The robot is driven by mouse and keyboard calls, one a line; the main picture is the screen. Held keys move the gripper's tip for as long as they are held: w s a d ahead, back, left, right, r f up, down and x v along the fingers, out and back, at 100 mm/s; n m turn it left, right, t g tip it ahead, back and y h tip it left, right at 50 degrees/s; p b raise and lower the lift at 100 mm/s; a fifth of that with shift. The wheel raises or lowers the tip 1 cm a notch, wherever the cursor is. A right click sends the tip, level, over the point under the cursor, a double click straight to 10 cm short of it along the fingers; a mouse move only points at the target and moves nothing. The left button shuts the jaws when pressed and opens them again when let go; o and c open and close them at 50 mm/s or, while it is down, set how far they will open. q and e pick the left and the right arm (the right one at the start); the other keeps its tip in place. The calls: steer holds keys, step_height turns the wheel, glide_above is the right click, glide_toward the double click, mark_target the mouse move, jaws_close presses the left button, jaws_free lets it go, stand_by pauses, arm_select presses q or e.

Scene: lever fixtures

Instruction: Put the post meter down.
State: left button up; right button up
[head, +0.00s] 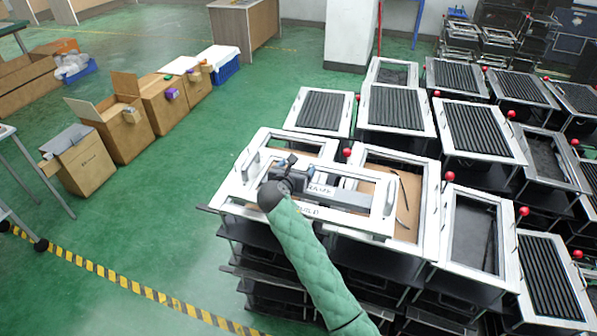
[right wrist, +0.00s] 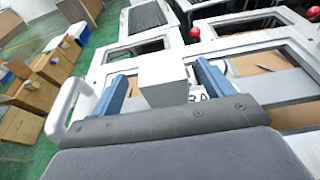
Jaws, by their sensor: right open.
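My right gripper (head: 312,180) is low over the white-framed fixture in the middle of the head view, at the end of my green-sleeved arm. In the right wrist view its two blue fingers (right wrist: 163,84) are spread apart. A plain white block (right wrist: 163,76), which may be the post meter, stands between them with a gap on each side. I cannot tell what its base rests on. In the head view I cannot make out the block clearly near the gripper. My left gripper is not in view.
White-framed fixtures (head: 404,108) with red knobs (head: 449,176) crowd the right side. A white handle (right wrist: 68,104) is close to the gripper's left. Cardboard boxes (head: 122,130) stand at the left. Green floor (head: 150,215) is clear beside the yellow-black stripe.

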steer(key=shift+p+x, duration=0.45)
steer(key=shift+x, duration=0.35)
steer(key=shift+w+d+f, duration=0.15)
steer(key=shift+w+f, duration=0.1)
steer(key=shift+w, duration=0.2)
steer(key=shift+r, duration=0.1)
steer(key=c, duration=1.4)
steer(key=shift+o, duration=0.2)
